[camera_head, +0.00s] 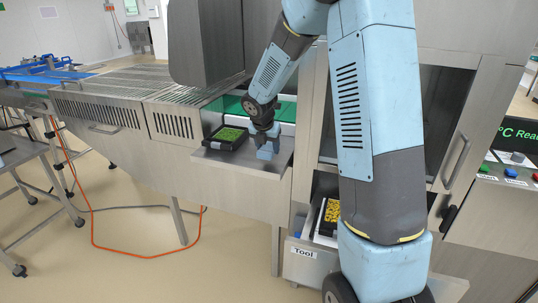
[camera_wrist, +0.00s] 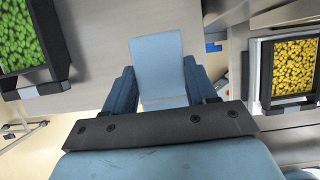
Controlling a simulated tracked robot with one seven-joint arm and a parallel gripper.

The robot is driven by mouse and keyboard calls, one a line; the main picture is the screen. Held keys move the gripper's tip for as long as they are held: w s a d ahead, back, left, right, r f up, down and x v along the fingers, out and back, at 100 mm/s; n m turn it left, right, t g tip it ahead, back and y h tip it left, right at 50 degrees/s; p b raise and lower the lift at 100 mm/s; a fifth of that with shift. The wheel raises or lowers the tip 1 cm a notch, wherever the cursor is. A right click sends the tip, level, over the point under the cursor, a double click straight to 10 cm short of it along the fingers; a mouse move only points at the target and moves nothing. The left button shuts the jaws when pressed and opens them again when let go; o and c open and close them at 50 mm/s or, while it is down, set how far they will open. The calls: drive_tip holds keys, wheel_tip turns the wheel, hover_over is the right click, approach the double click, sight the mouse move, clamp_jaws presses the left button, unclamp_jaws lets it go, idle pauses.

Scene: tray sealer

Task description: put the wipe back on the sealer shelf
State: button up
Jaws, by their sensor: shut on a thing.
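The wipe is a light blue piece (camera_wrist: 157,58) between my gripper's fingers in the wrist view. My gripper (camera_wrist: 160,88) is shut on it, and the wipe sticks out past the fingertips. In the head view my gripper (camera_head: 268,146) points down over the right part of the sealer shelf (camera_head: 236,165), a bare metal ledge on the sealer's front. The wipe shows small and pale blue (camera_head: 264,154) at the fingertips. I cannot tell whether it touches the shelf.
A black tray of green pieces (camera_head: 226,137) stands on the shelf, left of my gripper; it also shows in the wrist view (camera_wrist: 62,48). A tray of yellow pieces (camera_head: 331,215) sits lower right, by the "Tool" label. An orange cable (camera_head: 140,254) lies on the floor.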

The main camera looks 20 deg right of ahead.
sight(266, 148)
drive_tip(key=shift+w+f, duration=0.2)
drive_tip(key=shift+f, duration=0.15)
drive_tip(key=shift+w+f, duration=0.1)
drive_tip(key=shift+f, duration=1.45)
drive_tip(key=shift+f, duration=0.1)
drive_tip(key=o, duration=1.1)
